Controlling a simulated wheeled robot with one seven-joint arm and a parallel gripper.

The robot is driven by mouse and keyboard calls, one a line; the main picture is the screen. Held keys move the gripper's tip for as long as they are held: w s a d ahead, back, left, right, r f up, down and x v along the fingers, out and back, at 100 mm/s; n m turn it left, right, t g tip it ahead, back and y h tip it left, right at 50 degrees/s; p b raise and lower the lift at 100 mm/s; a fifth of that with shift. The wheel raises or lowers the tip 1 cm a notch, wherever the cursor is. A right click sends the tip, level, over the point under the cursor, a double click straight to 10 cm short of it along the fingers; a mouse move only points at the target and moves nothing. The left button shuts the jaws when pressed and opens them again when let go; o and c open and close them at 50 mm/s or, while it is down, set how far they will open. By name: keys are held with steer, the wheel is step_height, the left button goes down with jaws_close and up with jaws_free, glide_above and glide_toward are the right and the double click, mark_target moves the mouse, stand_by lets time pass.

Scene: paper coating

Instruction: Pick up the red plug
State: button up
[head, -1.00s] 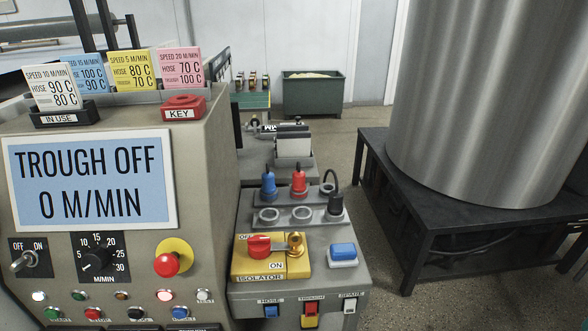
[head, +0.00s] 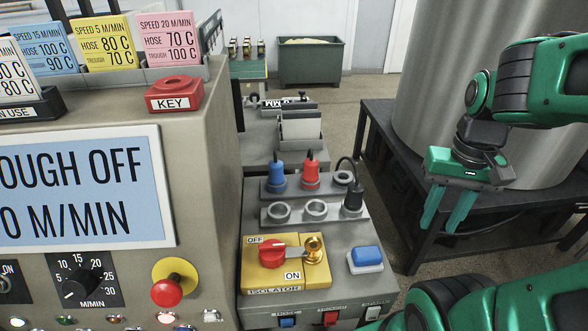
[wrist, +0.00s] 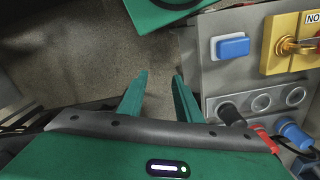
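The red plug (head: 311,172) stands upright in the back row of sockets on the grey panel, between the blue plug (head: 277,177) and an empty ring socket. In the wrist view, the red plug (wrist: 267,140) is partly hidden by my gripper body, near the lower right. My gripper (head: 447,213) is in the air to the right of the panel, in front of the black stand. Its two green fingers point down and are apart with nothing between them. In the wrist view my gripper (wrist: 160,97) shows bare floor between its fingertips.
A black plug (head: 353,199) with a cable stands to the right in the front row, beside empty sockets (head: 316,209). The yellow isolator (head: 286,264) and blue button (head: 366,256) lie nearer. A large metal drum (head: 420,85) on a black stand is behind my arm.

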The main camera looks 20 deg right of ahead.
steer(key=shift+s+d, duration=0.1)
steer(key=shift+d, duration=0.15)
steer(key=o, duration=0.4)
steer(key=shift+o, duration=0.5)
steer(key=shift+a+r+m, duration=0.3)
steer(key=shift+r, duration=0.4)
step_height(320, 180, up, 6)
steer(key=m, duration=1.1)
glide_above(311, 161)
steer(key=shift+r, duration=0.1)
steer(key=shift+a+f, duration=0.2)
steer(key=shift+f, duration=0.05)
step_height(311, 161, down, 4)
steer(key=shift+r, duration=0.2)
steer(key=shift+d+f, duration=0.15)
steer(key=shift+f, duration=1.5)
steer(key=shift+d+f, duration=0.1)
steer(key=shift+f, duration=1.55)
